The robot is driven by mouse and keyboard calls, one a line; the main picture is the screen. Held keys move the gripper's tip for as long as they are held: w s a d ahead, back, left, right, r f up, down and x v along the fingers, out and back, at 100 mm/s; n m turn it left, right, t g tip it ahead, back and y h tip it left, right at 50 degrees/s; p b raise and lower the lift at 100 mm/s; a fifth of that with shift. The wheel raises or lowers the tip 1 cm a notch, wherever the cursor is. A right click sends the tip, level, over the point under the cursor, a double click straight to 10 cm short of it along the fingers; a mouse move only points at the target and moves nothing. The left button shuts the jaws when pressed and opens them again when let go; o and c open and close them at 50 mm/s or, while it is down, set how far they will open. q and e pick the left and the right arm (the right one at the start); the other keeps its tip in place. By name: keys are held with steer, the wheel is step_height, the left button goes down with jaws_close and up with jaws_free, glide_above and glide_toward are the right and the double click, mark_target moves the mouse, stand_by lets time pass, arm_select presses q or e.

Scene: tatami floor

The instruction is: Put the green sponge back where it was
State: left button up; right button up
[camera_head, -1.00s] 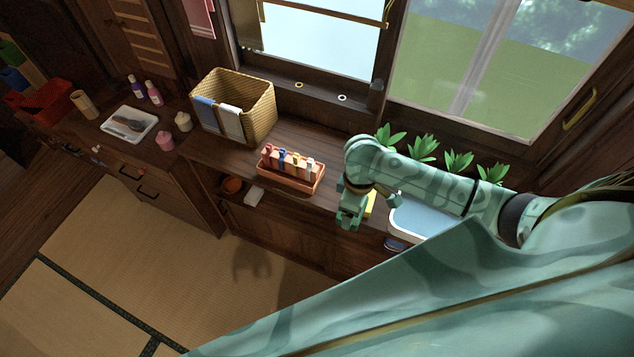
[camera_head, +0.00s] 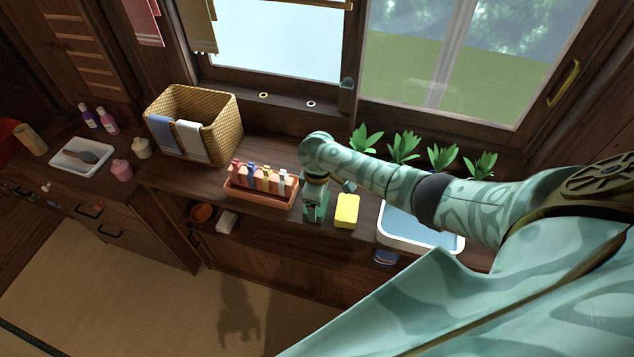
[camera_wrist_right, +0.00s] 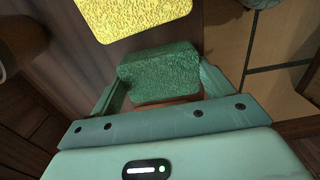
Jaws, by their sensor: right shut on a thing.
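My right gripper (camera_head: 315,208) is shut on the green sponge (camera_wrist_right: 158,78), which sits between the two fingers in the wrist view. In the head view the gripper points down over the counter, between an orange tray (camera_head: 262,198) of clips or bottles and a yellow sponge (camera_head: 347,211). The green sponge is hard to tell from the green gripper there. The yellow sponge also shows beyond the green one in the wrist view (camera_wrist_right: 130,14), apart from it. Whether the green sponge touches the counter I cannot tell. My left gripper is not in view.
A white-rimmed basin (camera_head: 455,247) stands right of the yellow sponge. A wicker basket (camera_head: 222,128) with cloths stands at the back left. Several green plants (camera_head: 404,146) line the window sill. A white block (camera_head: 227,221) and an orange bowl (camera_head: 202,214) lie on the shelf below.

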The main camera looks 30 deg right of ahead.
steer(key=shift+r, duration=0.1)
steer(key=o, duration=0.9)
step_height(320, 180, up, 12)
steer(key=p, duration=0.6)
